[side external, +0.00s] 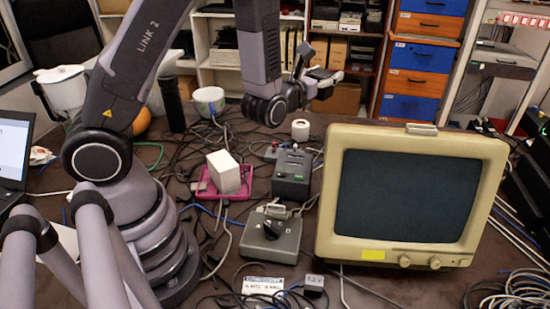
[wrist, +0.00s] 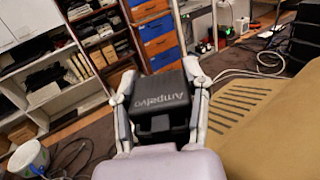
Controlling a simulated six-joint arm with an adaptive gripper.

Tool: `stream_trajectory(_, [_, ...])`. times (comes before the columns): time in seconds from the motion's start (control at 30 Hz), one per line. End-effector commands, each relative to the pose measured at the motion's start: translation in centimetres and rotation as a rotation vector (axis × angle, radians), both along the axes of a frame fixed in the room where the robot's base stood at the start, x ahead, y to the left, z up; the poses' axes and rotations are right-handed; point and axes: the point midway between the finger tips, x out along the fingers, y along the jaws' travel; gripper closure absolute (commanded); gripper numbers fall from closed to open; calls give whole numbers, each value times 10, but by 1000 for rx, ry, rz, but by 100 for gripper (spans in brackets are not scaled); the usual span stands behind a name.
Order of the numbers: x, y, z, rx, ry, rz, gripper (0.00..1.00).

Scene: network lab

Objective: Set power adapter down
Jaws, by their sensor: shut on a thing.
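The power adapter (wrist: 160,98), a black block with "Ampelvo" lettering on its face, sits between the two pale fingers of my gripper (wrist: 158,80) in the wrist view. The fingers are shut on its left and right sides. In the side external view my gripper (side external: 322,78) is up in the air, above and behind the table things, near the left top of the monitor. The adapter is small and hard to make out there. The wrist view shows it held clear of the table.
A beige monitor (side external: 330,225) stands at the right; its top also fills the right of the wrist view (wrist: 275,125). A white box (side external: 224,172) sits on a pink tray (side external: 240,196). Grey boxes (side external: 292,178) and (side external: 270,238) stand mid-table. Loose cables cover much of the table.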

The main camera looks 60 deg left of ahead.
Motion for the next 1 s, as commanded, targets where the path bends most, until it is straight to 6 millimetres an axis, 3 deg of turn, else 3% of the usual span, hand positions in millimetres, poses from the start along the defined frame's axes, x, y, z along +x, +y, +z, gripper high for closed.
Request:
stream_trajectory(0.17, [4, 8, -5, 0, 0, 24, 94])
stream_trajectory(0.27, [14, 29, -17, -1, 2, 84, 94])
stream_trajectory(0.37, [26, 64, -38, -3, 4, 179, 94])
stream_trajectory(0.57, [35, 153, -93, -6, 4, 405, 94])
stream_trajectory(0.8, [12, 253, -162, -4, 3, 657, 94])
stream_trajectory(1.0, [-18, 308, -204, -1, 0, 807, 94])
